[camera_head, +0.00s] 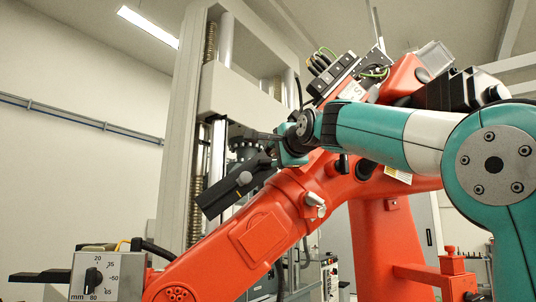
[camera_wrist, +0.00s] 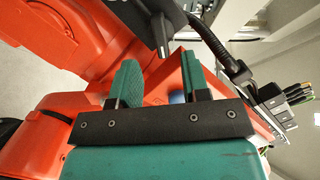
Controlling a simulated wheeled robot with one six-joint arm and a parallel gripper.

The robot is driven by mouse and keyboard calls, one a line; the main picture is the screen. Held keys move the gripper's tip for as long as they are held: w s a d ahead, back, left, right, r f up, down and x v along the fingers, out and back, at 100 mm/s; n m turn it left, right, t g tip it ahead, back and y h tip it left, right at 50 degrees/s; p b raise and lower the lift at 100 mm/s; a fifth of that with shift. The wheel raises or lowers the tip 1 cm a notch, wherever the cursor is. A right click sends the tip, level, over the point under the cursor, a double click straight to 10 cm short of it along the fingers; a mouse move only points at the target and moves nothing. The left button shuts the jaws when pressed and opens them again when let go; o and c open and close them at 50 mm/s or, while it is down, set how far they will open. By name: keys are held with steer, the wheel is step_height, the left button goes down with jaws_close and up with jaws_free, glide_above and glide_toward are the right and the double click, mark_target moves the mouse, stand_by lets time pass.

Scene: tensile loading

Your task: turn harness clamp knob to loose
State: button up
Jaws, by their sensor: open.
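The knob's markings and setting cannot be read. My gripper (camera_wrist: 159,62) is open and empty, its two teal fingers apart over the orange robot arm. The knob appears beyond the fingertips, apart from them. In the head view my teal arm reaches in from the right; I cannot make out the fingers or this knob there.
In the head view, the orange robot arm (camera_head: 262,238) fills the middle, close to my arm. The testing machine frame (camera_head: 182,135) stands behind it. A grey box (camera_head: 112,272) with a black knob and a millimetre scale is at lower left.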

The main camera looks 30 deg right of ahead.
mark_target(268, 160)
steer(key=p+x, duration=0.2)
steer(key=x, duration=0.4)
steer(key=shift+w+r, duration=0.1)
steer(key=shift+w, duration=0.05)
steer(key=shift+w+d+p, duration=0.1)
steer(key=shift+w+p, duration=0.2)
steer(key=shift+w, duration=0.25)
steer(key=c, duration=0.5)
